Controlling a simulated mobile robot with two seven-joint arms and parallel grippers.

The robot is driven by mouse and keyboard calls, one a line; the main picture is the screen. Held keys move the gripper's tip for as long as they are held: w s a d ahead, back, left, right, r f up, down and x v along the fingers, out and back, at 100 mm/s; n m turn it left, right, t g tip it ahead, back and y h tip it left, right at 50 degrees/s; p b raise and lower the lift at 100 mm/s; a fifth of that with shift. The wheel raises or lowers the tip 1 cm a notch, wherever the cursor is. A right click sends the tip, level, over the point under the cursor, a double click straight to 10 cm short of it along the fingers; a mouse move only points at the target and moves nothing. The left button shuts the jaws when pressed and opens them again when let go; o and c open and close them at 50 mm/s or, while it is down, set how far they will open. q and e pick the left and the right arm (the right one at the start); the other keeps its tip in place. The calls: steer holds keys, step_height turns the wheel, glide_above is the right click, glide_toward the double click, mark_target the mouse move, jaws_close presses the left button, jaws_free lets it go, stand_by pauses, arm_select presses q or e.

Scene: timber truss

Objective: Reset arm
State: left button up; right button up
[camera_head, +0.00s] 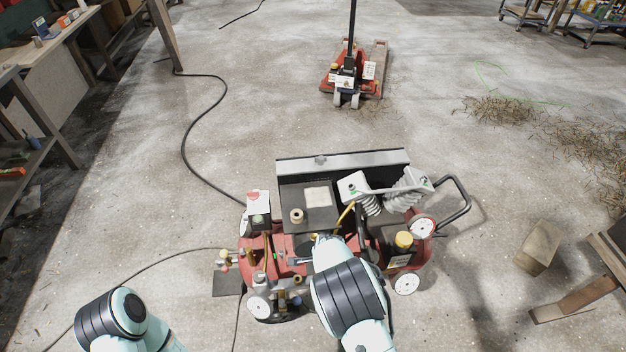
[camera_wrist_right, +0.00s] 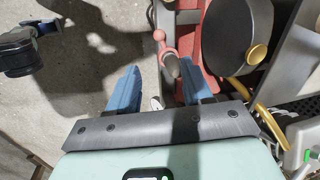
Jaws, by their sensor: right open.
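My right arm (camera_head: 347,290) reaches up from the bottom middle of the head view, over the red wheeled compressor (camera_head: 262,262). My right gripper (camera_wrist_right: 160,88) shows in the right wrist view, with its two blue fingers apart and nothing between them that I can see held. Beyond the fingers are a red part with a ball end (camera_wrist_right: 159,35) and a round black part of the machine.
A red pallet jack (camera_head: 350,85) stands at the back middle. A workbench (camera_head: 62,65) lines the left side. Black cables (camera_head: 188,125) cross the floor. A wood block (camera_head: 538,247) and timber (camera_head: 575,300) lie at the right, with straw-like debris (camera_head: 500,110) behind. Floor between is mostly clear.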

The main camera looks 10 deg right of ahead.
steer(key=s+d+f+n+g+p, duration=0.1)
steer(key=s+d+f+n+p, duration=0.15)
steer(key=s+d, duration=0.4)
steer(key=s+d+f+n+g+p, duration=0.2)
steer(key=s+d+f+p, duration=0.15)
steer(key=s, duration=0.55)
steer(key=s+a+r+n+y+p, duration=0.1)
steer(key=s+a+r+n+p, duration=0.1)
steer(key=s, duration=0.6)
steer(key=s+a+r+n+y+p, duration=0.2)
steer(key=s+n, duration=0.3)
steer(key=s, duration=0.3)
steer(key=shift+s+a+r+p, duration=0.15)
steer(key=shift+a+r+p, duration=0.4)
steer(key=shift+a+r, duration=0.2)
steer(key=shift+n, duration=0.25)
